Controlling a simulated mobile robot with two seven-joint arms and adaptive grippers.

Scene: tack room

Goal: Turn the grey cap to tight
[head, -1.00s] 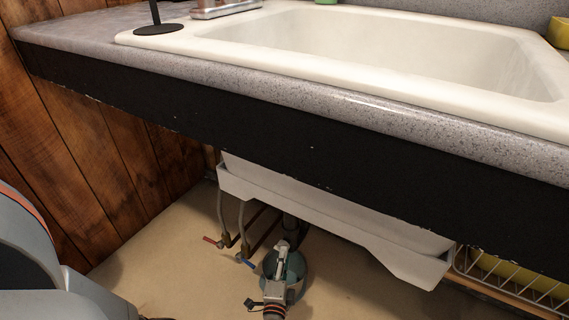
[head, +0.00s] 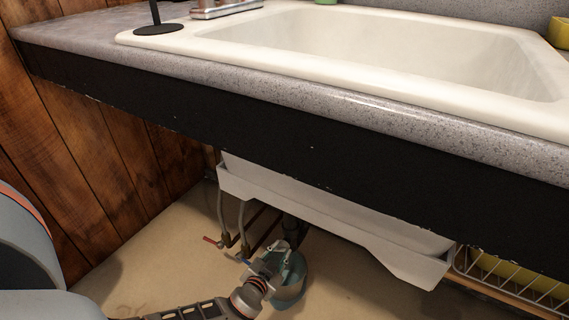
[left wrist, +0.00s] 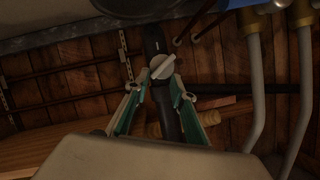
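The grey cap (left wrist: 162,66) is a light disc with a raised bar across it, on a dark pipe (left wrist: 154,40) in the left wrist view. The bar slants up to the right. My left gripper (left wrist: 157,80) is open, with its teal-sided fingers apart and their tips just short of the cap or at its edges; I cannot tell if they touch it. The cap cannot be made out there. My right gripper is not in view.
The counter's black front edge (head: 300,160) and a white basin underside (head: 330,215) hang over the work area. Supply hoses (head: 221,210) with red (head: 210,240) and blue-handled valves stand close on the left. A wire rack (head: 510,280) is at right.

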